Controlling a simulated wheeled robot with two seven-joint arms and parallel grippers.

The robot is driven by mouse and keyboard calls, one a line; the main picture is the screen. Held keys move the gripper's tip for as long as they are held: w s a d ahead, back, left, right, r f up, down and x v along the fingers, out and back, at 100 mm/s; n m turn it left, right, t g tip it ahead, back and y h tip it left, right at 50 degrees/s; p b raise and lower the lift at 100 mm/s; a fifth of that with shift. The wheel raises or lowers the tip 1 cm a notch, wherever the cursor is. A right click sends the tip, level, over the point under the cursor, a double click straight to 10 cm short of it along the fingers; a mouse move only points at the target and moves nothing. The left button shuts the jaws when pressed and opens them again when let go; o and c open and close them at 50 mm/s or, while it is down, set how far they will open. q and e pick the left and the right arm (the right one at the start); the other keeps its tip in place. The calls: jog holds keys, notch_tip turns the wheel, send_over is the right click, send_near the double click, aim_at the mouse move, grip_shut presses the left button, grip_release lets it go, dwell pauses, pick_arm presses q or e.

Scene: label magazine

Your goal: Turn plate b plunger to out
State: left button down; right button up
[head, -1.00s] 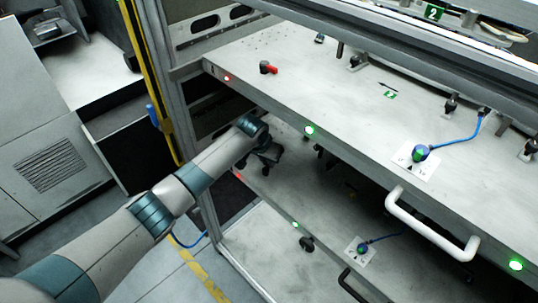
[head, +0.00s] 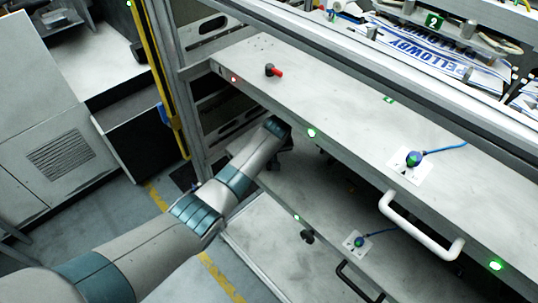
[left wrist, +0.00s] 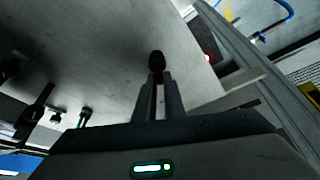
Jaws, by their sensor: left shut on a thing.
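My left gripper (left wrist: 158,100) is shut on a plunger with a black knob (left wrist: 157,60); a little dark red shows between the fingers just below the knob. In the head view my left arm reaches in below the front edge of the upper plate (head: 330,95). The fingers and the held plunger are hidden there by the arm and the plate. A similar plunger with a black body and red handle (head: 274,71) stands on the upper plate's left end. I cannot read which plate is marked b. My right gripper is in neither view.
The upper plate has a white handle (head: 420,228) and a blue-green knob (head: 413,159) with a blue cable. A lower plate carries a similar knob (head: 358,241) and a dark handle (head: 358,283). A yellow post (head: 168,90) stands left of the rack. Open floor lies front left.

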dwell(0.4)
pick_arm(q)
jog(key=c, duration=1.8)
grip_release()
jog(key=shift+c, duration=0.2)
jog(key=shift+r, duration=0.1)
